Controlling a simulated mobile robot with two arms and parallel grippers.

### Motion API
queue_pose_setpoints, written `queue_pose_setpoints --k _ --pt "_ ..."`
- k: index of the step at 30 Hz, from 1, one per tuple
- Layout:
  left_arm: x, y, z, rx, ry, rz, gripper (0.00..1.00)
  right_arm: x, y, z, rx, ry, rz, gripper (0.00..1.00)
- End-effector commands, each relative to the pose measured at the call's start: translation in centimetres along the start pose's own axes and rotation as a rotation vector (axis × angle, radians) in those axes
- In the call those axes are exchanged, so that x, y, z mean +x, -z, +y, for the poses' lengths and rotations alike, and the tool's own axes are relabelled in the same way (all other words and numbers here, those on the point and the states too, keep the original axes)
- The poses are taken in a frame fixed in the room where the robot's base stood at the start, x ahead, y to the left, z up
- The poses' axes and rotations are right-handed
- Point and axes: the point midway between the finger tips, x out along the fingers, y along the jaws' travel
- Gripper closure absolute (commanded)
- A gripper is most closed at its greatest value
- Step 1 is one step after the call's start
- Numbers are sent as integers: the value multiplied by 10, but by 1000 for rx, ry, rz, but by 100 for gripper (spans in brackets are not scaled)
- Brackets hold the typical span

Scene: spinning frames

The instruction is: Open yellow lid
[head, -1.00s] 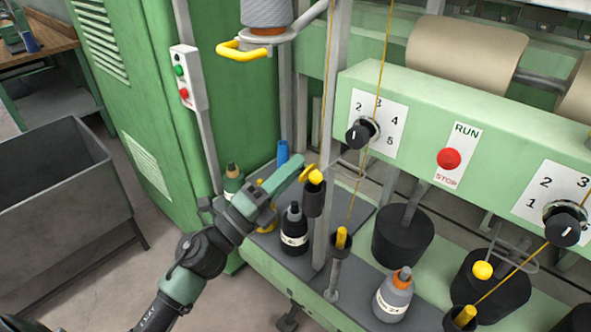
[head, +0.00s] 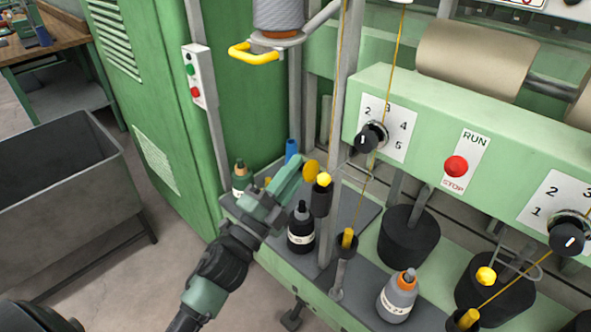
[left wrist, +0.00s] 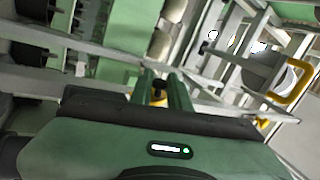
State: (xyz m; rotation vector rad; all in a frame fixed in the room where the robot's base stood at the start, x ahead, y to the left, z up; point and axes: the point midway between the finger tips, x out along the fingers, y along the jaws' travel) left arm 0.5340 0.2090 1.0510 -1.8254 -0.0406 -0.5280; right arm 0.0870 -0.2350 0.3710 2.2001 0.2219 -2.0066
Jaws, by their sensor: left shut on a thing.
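A round yellow lid (head: 312,168) is at the tips of my left gripper (head: 302,166), face partly toward the camera and tilted. The gripper reaches in from the lower left and is shut on the lid. Just right of it, a yellow knob (head: 323,180) sits on a dark cup (head: 320,201) beside the grey post; whether the lid is joined to anything there I cannot tell. In the left wrist view, yellow (left wrist: 158,93) shows between the two green fingers (left wrist: 163,92). My right gripper is out of view.
The grey post (head: 345,100) rises right of the gripper. A white-labelled bottle (head: 397,297) stands farther right. A green panel with dials (head: 480,140) hangs above.

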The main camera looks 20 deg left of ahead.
Motion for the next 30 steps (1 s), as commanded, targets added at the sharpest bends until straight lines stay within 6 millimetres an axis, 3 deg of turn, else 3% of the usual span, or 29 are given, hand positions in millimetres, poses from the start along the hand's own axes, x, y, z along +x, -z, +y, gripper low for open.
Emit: queue_pose_setpoints --k 10,11,12,13,23,30 --pt "-1 0 2 -2 -3 -2 100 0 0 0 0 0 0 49" --pt "-1 0 2 -2 -3 -2 80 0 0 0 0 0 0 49" --pt "-1 0 2 -2 -3 -2 68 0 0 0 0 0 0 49" --pt "-1 0 2 -2 -3 -2 64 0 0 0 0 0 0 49" --pt "-2 0 1 -1 -2 -1 64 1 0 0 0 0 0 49" --pt "-37 -1 5 -2 -4 -3 64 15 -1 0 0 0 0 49"
